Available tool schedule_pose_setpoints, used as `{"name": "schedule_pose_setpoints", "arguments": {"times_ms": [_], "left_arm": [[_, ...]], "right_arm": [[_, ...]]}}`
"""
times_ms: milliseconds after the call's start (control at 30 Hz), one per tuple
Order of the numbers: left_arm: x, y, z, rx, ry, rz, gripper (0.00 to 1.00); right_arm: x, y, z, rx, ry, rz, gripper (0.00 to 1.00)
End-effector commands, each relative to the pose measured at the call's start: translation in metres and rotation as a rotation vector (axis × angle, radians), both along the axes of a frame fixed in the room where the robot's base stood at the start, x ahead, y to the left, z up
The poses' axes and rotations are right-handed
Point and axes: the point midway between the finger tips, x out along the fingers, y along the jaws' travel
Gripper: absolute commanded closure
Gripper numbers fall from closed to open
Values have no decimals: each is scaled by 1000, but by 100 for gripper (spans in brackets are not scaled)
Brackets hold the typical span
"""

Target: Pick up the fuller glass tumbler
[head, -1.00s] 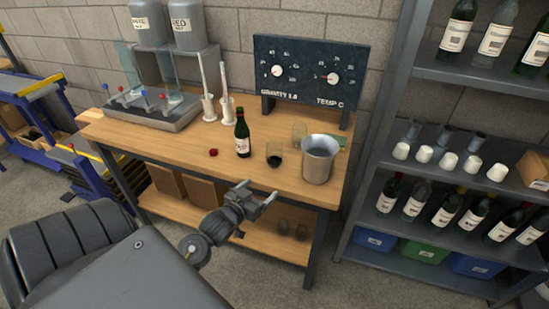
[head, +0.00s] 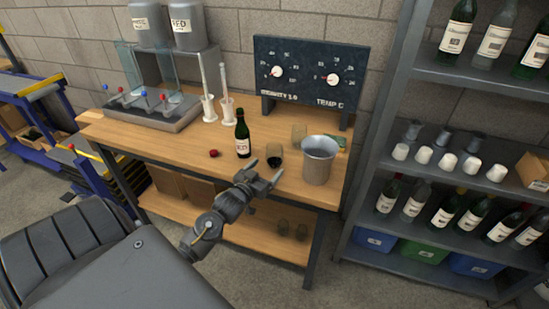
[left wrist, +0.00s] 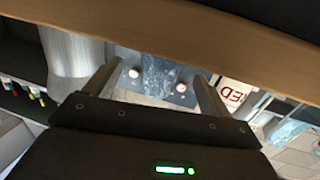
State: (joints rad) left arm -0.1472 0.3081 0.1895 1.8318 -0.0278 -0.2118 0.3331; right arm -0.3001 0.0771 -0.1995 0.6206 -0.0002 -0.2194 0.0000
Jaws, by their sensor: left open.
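My right gripper is out of view.
A dark wine bottle (head: 243,135) stands close left of the wine tumbler, with a small red object (head: 213,154) beside it. A metal bucket (head: 318,160) stands close on the right. The gauge board (head: 310,70) is behind. Two glasses sit on the bench's lower shelf (head: 255,237).

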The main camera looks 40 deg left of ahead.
Motion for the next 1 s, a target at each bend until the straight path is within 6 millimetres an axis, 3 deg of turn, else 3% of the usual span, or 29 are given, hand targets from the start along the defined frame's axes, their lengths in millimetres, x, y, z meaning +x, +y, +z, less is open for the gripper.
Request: {"name": "schedule_pose_setpoints", "arguments": {"times_ms": [367, 667, 1000], "left_arm": [[45, 10, 1, 0, -1, 1, 17], [50, 11, -1, 1, 0, 0, 17], [50, 11, -1, 0, 0, 0, 60]], "right_arm": [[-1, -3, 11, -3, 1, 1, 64], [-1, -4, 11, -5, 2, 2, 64], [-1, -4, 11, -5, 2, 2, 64]]}}
